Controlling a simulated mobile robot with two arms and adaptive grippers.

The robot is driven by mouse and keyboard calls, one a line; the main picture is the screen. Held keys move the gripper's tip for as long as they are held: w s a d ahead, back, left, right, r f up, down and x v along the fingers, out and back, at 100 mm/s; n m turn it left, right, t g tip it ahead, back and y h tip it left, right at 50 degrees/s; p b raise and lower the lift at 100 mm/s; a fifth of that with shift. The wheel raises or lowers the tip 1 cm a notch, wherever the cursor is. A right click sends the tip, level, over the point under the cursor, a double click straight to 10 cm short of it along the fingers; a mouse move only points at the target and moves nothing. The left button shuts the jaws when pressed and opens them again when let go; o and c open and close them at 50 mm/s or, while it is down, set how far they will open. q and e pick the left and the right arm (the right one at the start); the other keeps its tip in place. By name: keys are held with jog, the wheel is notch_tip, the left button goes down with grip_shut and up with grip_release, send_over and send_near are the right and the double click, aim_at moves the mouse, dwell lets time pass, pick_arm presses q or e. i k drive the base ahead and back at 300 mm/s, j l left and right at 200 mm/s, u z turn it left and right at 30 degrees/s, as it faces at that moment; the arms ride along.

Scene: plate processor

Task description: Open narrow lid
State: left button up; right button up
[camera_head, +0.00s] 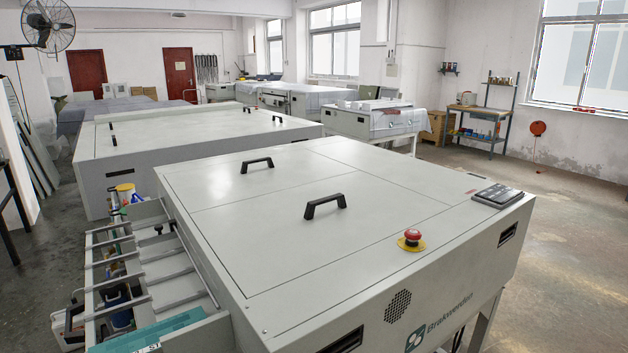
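The plate processor (262,224) stands right in front of me, a large pale grey box with a flat top. Thin seams divide the top into lid panels, and all of them lie flat and shut. One black handle (325,206) sits near the middle of the top, on the larger front panel. A second black handle (257,164) sits farther back, on the panel behind a seam. I cannot tell for sure which panel is the narrow lid. Neither of my grippers shows in the head view.
A red emergency button (411,237) on a yellow base and a dark control panel (496,195) sit on the top's right part. An open rack (150,270) with bottles and trays adjoins the left side. Another grey machine (200,140) stands behind. Open floor lies to the right.

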aim_at(446, 186)
jog(key=i+l, duration=0.15)
jog(key=l, duration=0.25)
jog(key=i+l+u, duration=0.15)
jog(key=l, duration=0.7)
jog(key=i+l+u, duration=0.1)
jog(key=l, duration=0.3)
jog(key=i+l+u, duration=0.25)
jog(key=l, duration=0.65)
jog(key=i+l+u, duration=0.25)
jog(key=l, duration=0.7)
jog(key=l+u, duration=0.25)
jog(key=l, duration=0.65)
jog(key=i+l+u, duration=0.1)
jog(key=l+u, duration=0.2)
jog(key=l, duration=1.05)
jog(key=l+u, duration=0.35)
jog(key=l, duration=1.05)
jog(key=k+l+z, duration=0.1)
jog(key=l, duration=0.35)
jog(key=k+l+z, duration=0.1)
jog(key=l, duration=0.35)
